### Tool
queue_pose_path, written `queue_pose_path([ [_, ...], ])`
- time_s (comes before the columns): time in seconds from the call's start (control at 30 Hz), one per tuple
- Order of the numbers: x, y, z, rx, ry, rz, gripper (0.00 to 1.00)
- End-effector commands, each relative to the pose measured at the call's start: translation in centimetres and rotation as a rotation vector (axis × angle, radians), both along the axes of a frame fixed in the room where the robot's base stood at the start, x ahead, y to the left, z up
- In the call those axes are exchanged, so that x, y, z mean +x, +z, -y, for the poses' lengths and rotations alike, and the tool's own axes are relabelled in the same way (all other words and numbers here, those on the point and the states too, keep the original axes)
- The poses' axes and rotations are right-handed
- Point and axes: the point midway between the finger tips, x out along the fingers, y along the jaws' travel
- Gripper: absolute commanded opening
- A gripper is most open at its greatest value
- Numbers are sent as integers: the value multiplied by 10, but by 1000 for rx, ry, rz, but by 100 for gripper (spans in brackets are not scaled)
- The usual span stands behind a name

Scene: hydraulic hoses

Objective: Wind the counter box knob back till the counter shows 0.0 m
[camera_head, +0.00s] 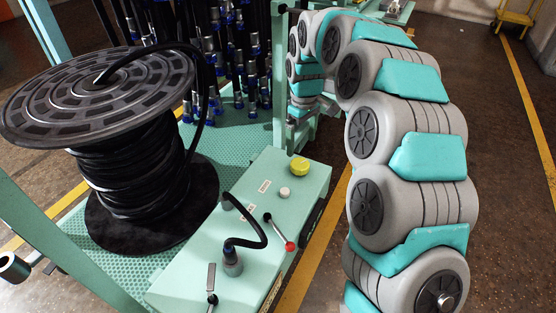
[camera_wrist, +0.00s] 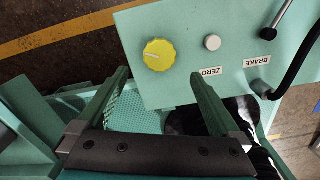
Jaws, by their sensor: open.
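The pale green box (camera_head: 215,265) has a round yellow knob (camera_head: 300,166) on top at its far end. The knob also shows in the wrist view (camera_wrist: 159,55), with a short white pointer line on its face. My gripper (camera_wrist: 161,75) is open in the wrist view, its two green fingers apart and empty. In that picture the knob sits just above the gap between the fingertips, and the fingers do not visibly hold it. A counter reading cannot be seen in either view. In the head view I cannot make out the fingertips clearly.
A white button (camera_head: 284,193) by the ZERO label (camera_wrist: 211,71) sits beside the knob. The BRAKE label (camera_wrist: 259,61) and a red-ball lever (camera_head: 290,246) are farther along. A black hose leads from the box. A large hose reel (camera_head: 95,85) stands left; hanging hoses crowd behind.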

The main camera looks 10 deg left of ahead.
Motion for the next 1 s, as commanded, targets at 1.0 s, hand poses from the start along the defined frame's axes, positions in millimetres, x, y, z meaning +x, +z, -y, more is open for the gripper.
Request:
queue_pose_path([
  [1.0,0,-79,2,-2,4,-1,96],
])
